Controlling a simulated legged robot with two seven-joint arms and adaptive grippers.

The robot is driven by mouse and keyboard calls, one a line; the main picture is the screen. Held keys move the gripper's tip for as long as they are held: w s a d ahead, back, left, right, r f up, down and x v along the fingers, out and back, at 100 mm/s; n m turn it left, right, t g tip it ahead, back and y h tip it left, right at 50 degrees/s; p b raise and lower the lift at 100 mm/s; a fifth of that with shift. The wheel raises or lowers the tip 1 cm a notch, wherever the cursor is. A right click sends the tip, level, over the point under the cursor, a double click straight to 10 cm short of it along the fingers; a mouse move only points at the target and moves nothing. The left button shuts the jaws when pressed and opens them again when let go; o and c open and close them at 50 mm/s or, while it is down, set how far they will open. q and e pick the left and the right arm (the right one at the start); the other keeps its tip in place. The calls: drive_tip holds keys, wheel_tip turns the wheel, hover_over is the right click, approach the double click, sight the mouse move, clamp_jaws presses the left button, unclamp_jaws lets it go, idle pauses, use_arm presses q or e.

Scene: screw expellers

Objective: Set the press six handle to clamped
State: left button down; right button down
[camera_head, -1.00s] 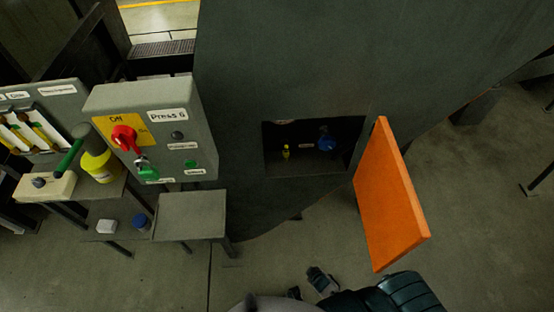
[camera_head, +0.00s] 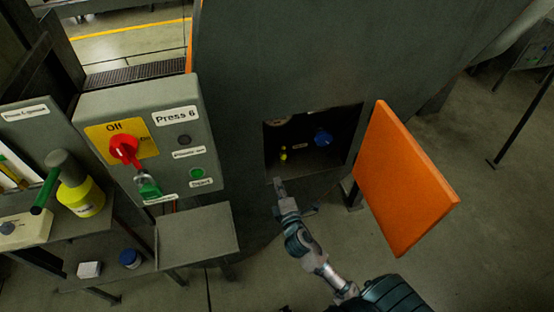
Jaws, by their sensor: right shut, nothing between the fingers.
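The Press 6 control box (camera_head: 185,120) is grey and stands at left. It carries a red rotary switch (camera_head: 123,149) on a yellow plate and a green piece (camera_head: 147,187) hanging below it. The press body (camera_head: 300,60) has a dark opening (camera_head: 316,118) with a blue knob (camera_head: 323,138) and a small yellow part (camera_head: 283,154) inside. I cannot tell which part is the clamp handle. My right gripper (camera_head: 280,184) is shut and empty, in front of the opening's lower left corner. My left gripper is out of view.
An orange door panel (camera_head: 405,185) stands open right of the opening, beside my right arm. A grey shelf (camera_head: 196,238) sits below the box. A yellow container (camera_head: 80,197), a blue-capped jar (camera_head: 131,259) and a white block (camera_head: 89,269) are at far left.

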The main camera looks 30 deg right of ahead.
sight(282, 153)
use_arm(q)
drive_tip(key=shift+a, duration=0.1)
use_arm(e)
drive_tip(key=shift+a, duration=0.1)
drive_tip(key=x, duration=1)
drive_tip(key=d, duration=0.3)
drive_tip(key=shift+d+f, duration=0.1)
drive_tip(key=shift+d, duration=0.1)
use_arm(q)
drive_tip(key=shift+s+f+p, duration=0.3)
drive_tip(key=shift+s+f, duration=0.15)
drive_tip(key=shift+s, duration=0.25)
use_arm(e)
drive_tip(key=shift+d, duration=0.45)
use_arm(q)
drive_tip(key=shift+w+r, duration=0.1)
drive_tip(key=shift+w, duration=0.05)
use_arm(e)
drive_tip(key=shift+m, duration=0.3)
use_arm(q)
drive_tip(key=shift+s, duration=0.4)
use_arm(e)
drive_tip(key=shift+d+m, duration=0.1)
drive_tip(key=shift+m, duration=0.2)
